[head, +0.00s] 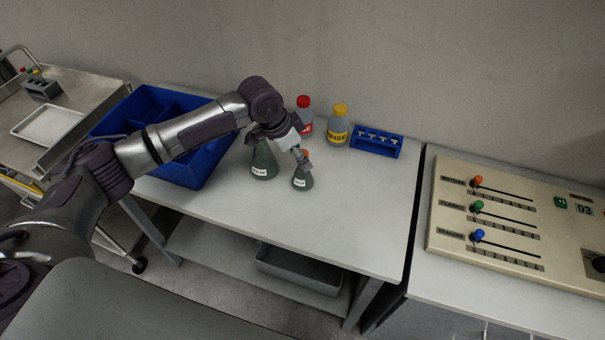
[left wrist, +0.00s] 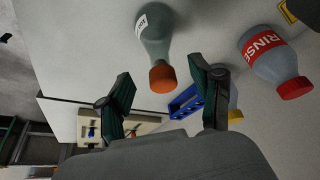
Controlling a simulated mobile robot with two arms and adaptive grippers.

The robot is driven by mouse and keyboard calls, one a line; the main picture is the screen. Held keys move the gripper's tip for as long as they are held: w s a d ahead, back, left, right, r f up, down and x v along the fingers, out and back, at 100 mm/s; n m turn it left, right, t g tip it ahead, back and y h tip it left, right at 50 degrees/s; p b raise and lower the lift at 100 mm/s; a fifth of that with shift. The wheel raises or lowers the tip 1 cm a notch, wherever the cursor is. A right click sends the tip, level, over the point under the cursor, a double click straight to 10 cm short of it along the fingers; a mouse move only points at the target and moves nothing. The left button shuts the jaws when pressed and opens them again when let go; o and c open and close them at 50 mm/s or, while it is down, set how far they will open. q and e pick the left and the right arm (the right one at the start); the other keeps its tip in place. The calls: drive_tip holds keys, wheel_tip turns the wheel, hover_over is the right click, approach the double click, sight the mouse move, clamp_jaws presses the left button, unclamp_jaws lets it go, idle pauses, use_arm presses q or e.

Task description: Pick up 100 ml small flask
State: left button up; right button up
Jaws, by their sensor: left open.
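The small flask (head: 302,182), grey-green with an orange stopper and a white label, stands upright on the white table. A larger flask (head: 262,166) with a white label stands just left of it, its top hidden behind my arm. My left gripper (head: 301,155) is at the small flask's stopper and neck. In the left wrist view, the open left gripper (left wrist: 161,70) has one finger on each side of the orange stopper of a flask (left wrist: 157,38), with gaps on both sides. My right gripper is not in view.
A blue divided crate (head: 197,172) is at the left. The front right of the table (head: 355,220) is clear.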

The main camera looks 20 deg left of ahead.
sight(302, 171)
use_arm(q)
drive_tip(key=shift+w+d+f+p, duration=0.15)
drive_tip(key=shift+f+p, duration=0.25)
drive_tip(key=shift+f, duration=0.15)
drive_tip(key=p+x, duration=0.1)
drive_tip(key=x, duration=0.3)
drive_tip(key=shift+w+f, duration=0.1)
drive_tip(key=shift+f, duration=0.05)
clamp_jaws()
